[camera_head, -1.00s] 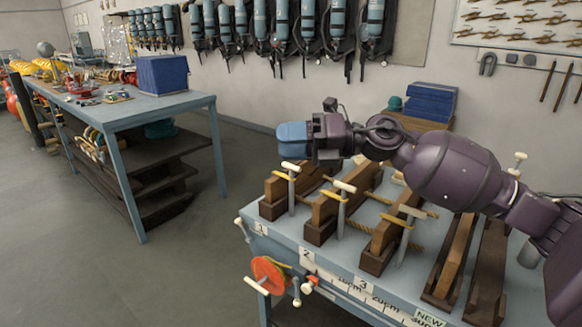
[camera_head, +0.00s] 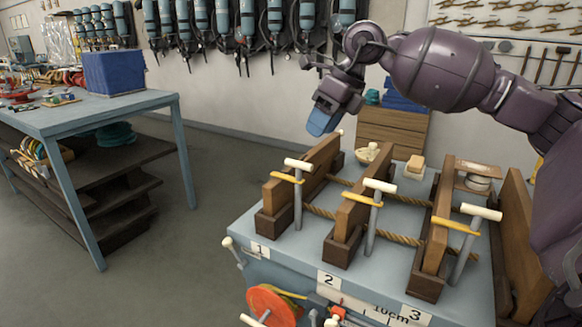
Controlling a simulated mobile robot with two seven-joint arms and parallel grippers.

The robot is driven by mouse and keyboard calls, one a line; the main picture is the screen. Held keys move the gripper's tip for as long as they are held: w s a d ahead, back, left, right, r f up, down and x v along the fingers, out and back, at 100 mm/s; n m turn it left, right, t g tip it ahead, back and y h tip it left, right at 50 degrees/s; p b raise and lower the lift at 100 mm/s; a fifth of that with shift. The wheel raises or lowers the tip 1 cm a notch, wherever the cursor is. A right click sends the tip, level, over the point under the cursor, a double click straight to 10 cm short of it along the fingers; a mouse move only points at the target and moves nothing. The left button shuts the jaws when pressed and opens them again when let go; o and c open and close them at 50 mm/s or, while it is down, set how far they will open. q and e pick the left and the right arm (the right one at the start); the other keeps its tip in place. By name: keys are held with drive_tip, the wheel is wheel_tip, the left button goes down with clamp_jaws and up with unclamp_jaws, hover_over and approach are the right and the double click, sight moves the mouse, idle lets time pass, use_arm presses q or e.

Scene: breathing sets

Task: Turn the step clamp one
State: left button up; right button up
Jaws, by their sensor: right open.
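Several wooden step clamps with pale T-handles stand in a row on the blue-grey bench (camera_head: 250,222). The clamp by label 1 (camera_head: 298,190) is the leftmost. The clamp by label 2 (camera_head: 350,212) is in the middle, and the clamp by label 3 (camera_head: 443,235) is to its right. Each handle is upright with a yellow piece on its shaft. My right gripper (camera_head: 321,121), with blue fingertips, hangs above and behind clamp 1, pointing down, open and apart from it. My left gripper is out of view.
Rope runs between the clamps. An orange wheel (camera_head: 273,305) sticks out at the bench front. A wooden crate (camera_head: 392,130) with blue items stands behind. Another blue table (camera_head: 90,112) is at the left, with open floor between.

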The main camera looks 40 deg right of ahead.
sight(301, 165)
drive_tip(key=b+x, duration=0.1)
drive_tip(key=x, duration=0.9)
drive_tip(key=shift+s+a+b, duration=0.1)
drive_tip(key=shift+b, duration=0.25)
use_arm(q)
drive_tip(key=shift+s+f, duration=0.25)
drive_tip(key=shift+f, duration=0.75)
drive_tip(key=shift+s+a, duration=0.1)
use_arm(e)
clamp_jaws()
